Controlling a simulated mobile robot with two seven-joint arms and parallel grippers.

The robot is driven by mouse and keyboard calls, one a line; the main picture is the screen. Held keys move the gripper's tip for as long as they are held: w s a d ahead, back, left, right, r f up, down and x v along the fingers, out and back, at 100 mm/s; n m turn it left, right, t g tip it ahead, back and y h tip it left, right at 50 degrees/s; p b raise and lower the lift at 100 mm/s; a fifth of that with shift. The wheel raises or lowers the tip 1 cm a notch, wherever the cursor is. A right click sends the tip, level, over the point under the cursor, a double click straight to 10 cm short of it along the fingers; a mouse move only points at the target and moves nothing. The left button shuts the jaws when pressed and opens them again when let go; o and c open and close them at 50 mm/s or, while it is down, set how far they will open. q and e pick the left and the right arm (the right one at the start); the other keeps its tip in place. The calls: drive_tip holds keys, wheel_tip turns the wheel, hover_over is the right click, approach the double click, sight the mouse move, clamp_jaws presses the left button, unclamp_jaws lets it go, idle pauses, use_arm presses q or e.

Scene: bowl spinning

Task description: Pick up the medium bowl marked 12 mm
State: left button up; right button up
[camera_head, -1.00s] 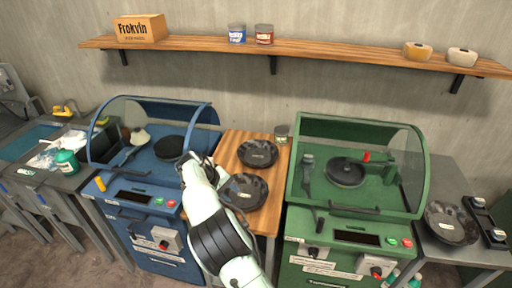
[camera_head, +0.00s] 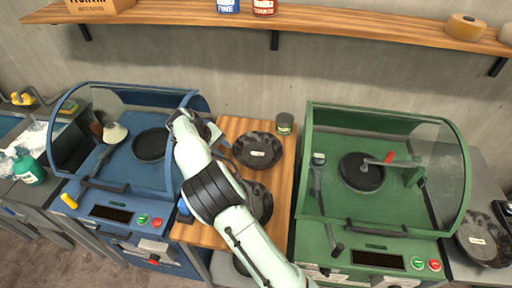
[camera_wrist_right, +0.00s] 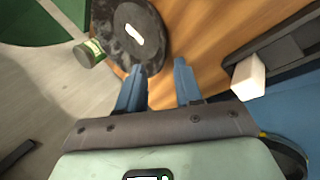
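Two dark bowls with small white labels sit on the wooden table (camera_head: 228,235): a far bowl (camera_head: 258,150) and a near bowl (camera_head: 262,203), partly hidden by my right arm. A third dark bowl (camera_head: 484,243) lies on the grey surface at the far right. The labels are too small to read, so I cannot tell which is 12 mm. My right gripper (camera_head: 222,142) is just left of the far bowl, empty. In the wrist view its two blue fingers (camera_wrist_right: 159,66) are apart, pointing toward a dark bowl (camera_wrist_right: 128,28). My left gripper is not in view.
A blue machine (camera_head: 120,165) with a clear hood stands left of the table, close to my right gripper. A green hooded machine (camera_head: 375,250) stands on the right. A small jar (camera_head: 285,123) is beside the far bowl. A wooden shelf (camera_head: 340,27) runs above.

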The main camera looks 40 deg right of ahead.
sight(239, 160)
drive_tip(key=x, duration=0.7)
drive_tip(key=shift+s, duration=0.3)
drive_tip(key=shift+w+a+x, duration=0.15)
drive_tip(key=shift+x, duration=1.35)
drive_tip(key=shift+w+a+x, duration=0.1)
drive_tip(key=shift+a+x, duration=0.05)
drive_tip(key=shift+x, duration=1.35)
drive_tip(key=shift+f, duration=0.1)
clamp_jaws()
